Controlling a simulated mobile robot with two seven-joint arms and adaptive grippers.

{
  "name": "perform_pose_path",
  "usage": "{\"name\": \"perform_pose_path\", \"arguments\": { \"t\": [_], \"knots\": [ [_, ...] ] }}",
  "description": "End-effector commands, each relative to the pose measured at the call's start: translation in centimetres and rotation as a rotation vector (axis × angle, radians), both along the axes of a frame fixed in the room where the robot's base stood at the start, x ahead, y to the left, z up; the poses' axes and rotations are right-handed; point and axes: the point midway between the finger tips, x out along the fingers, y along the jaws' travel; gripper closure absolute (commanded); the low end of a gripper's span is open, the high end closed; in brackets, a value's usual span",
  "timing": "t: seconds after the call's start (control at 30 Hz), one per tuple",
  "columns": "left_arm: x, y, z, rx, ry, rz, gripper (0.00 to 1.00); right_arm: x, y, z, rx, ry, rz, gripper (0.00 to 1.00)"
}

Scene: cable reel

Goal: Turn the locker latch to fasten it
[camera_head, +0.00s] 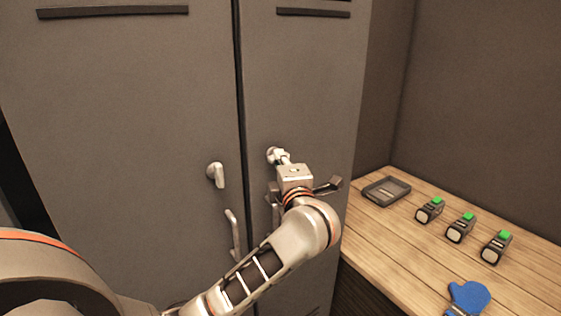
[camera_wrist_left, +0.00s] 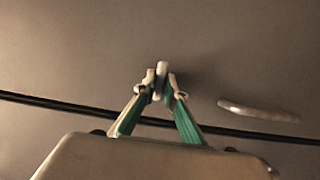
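The grey locker (camera_head: 120,120) has two doors with a dark seam between them. A pale latch (camera_head: 271,154) sits on the right door, partly covered by my left gripper (camera_head: 281,157). In the left wrist view the fingertips of my left gripper (camera_wrist_left: 161,84) close around the pale latch (camera_wrist_left: 161,70) from both sides. The latch's exact angle is hard to tell. A second latch (camera_head: 216,175) on the left door points down. My right gripper is not in view.
A pull handle (camera_head: 233,234) is on the left door; another on the right door is mostly behind my arm. At right, a wooden worktop (camera_head: 385,235) holds a dark tray (camera_head: 386,191), several devices with green tops (camera_head: 461,228) and a blue mitt (camera_head: 468,296).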

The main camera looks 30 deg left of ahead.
Motion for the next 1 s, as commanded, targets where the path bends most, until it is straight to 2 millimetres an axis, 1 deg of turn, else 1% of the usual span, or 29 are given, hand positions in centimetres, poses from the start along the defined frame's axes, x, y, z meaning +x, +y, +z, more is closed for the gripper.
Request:
{"name": "perform_pose_path", "arguments": {
  "t": [0.27,0.47,0.63,0.73,0.77,0.87,1.0],
  "knots": [
    [0.0,0.0,-0.1,-0.006,-0.010,0.000,1.00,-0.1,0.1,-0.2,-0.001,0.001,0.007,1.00],
    [0.0,-0.1,-0.4,-0.030,-0.071,0.000,1.00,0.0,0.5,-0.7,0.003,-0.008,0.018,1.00],
    [0.0,-0.1,-0.7,-0.076,-0.176,-0.001,1.00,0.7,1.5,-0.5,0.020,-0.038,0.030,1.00],
    [0.0,-0.1,-0.8,-0.108,-0.257,-0.001,1.00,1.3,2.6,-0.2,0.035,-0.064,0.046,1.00],
    [0.0,-0.1,-0.9,-0.119,-0.282,0.000,1.00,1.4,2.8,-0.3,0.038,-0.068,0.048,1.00],
    [0.1,-0.1,-1.0,-0.157,-0.369,-0.001,1.00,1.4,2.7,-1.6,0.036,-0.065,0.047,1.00],
    [0.2,-0.1,-1.2,-0.207,-0.492,-0.001,1.00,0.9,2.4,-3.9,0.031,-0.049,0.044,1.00]
  ]
}}
